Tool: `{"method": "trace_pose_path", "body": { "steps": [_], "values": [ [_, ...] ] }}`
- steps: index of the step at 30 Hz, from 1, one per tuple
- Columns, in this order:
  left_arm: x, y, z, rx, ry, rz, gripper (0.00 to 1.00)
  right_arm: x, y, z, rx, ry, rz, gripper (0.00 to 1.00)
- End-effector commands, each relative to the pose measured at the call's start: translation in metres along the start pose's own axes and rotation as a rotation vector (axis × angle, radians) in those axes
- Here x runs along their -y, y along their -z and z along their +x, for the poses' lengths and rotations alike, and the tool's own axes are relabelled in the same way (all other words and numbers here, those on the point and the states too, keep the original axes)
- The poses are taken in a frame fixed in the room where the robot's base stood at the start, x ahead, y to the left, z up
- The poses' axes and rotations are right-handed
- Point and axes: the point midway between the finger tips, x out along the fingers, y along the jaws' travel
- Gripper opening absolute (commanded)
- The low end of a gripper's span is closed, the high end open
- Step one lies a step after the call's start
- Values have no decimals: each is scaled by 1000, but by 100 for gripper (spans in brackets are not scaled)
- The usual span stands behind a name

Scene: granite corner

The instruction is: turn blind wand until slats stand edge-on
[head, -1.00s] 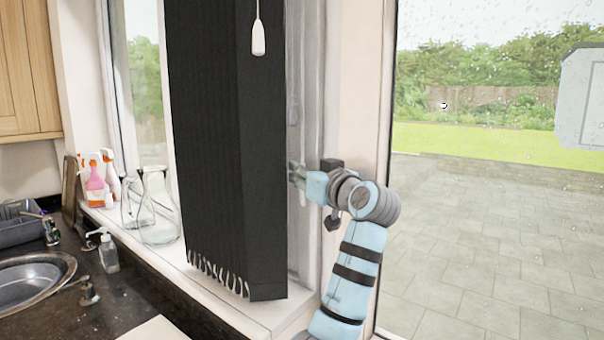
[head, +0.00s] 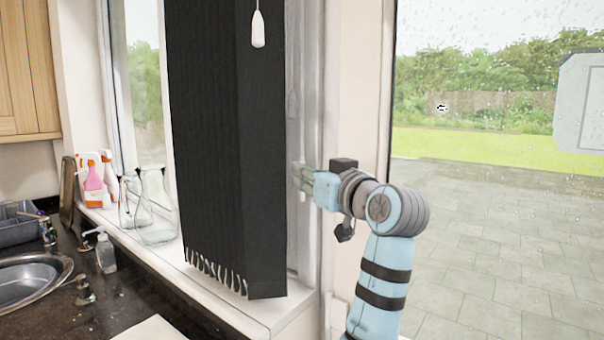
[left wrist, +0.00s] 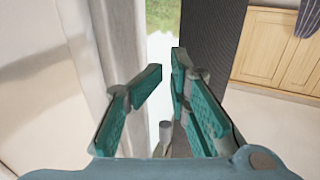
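The dark vertical-slat blind (head: 210,140) hangs in front of the window, its slats close together with pale loops along the bottom. A white hanging pull (head: 258,28) on a thin cord is in front of the blind's upper part; I cannot tell if it is the wand. My left gripper (head: 300,177) is just right of the blind's right edge, below the pull. In the left wrist view its teal fingers (left wrist: 167,75) are apart, with the dark blind (left wrist: 212,45) beyond the right finger. A small grey cylinder (left wrist: 166,133) shows between the fingers, unclear what it is. The right gripper is not in view.
Glass flasks (head: 158,210) and spray bottles (head: 95,180) stand on the sill left of the blind. A sink (head: 30,278) and soap bottle (head: 106,253) are on the dark counter. A pale window frame (head: 355,100) stands beside my arm.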

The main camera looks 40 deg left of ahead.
Motion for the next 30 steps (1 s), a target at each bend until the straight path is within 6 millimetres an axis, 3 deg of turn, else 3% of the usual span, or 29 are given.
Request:
{"method": "trace_pose_path", "body": {
  "steps": [20,30],
  "values": [
    [23,-2,-67,2,-2,-2,17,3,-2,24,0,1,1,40],
    [33,-3,-92,1,-1,-1,17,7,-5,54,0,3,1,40]
  ]
}}
